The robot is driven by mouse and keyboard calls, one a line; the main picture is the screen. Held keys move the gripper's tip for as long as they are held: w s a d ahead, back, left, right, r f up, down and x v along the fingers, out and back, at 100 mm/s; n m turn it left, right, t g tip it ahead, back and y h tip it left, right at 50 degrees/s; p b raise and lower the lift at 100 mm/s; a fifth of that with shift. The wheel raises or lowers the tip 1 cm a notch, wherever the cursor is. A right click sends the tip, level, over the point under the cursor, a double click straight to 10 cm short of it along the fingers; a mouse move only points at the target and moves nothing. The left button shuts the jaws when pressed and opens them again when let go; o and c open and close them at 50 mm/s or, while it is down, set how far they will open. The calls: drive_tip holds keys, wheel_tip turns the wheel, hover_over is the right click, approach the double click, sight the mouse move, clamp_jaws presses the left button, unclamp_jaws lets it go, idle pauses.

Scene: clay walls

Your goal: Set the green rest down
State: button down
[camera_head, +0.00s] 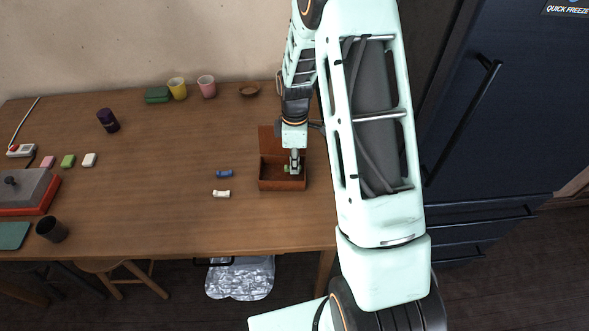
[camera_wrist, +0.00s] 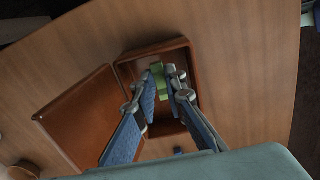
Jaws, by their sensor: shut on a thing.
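The green rest (camera_wrist: 156,68) is a small green piece between my fingertips. In the head view only a bit of the green rest (camera_head: 287,169) shows beside the fingers. My gripper (camera_head: 294,166) is shut on it and points down into an open brown wooden box (camera_head: 282,185). In the wrist view my gripper (camera_wrist: 161,82) reaches within the outline of the box (camera_wrist: 150,51), whose lid (camera_wrist: 82,112) lies folded open. I cannot tell whether the rest touches the box floor.
A blue rest (camera_head: 224,174) and a white rest (camera_head: 221,194) lie left of the box. Pink and yellow cups (camera_head: 207,87) (camera_head: 177,89), a green block (camera_head: 157,95) and a small bowl (camera_head: 249,90) stand behind. A purple jar (camera_head: 108,121) is further left. The table's middle is clear.

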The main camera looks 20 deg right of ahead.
drive_tip(key=shift+w+f, duration=0.15)
drive_tip(key=shift+f, duration=1.55)
drive_tip(key=shift+f, duration=0.15)
drive_tip(key=c, duration=2)
unclamp_jaws()
wheel_tip(320, 180, up, 12)
drive_tip(key=shift+r, duration=0.15)
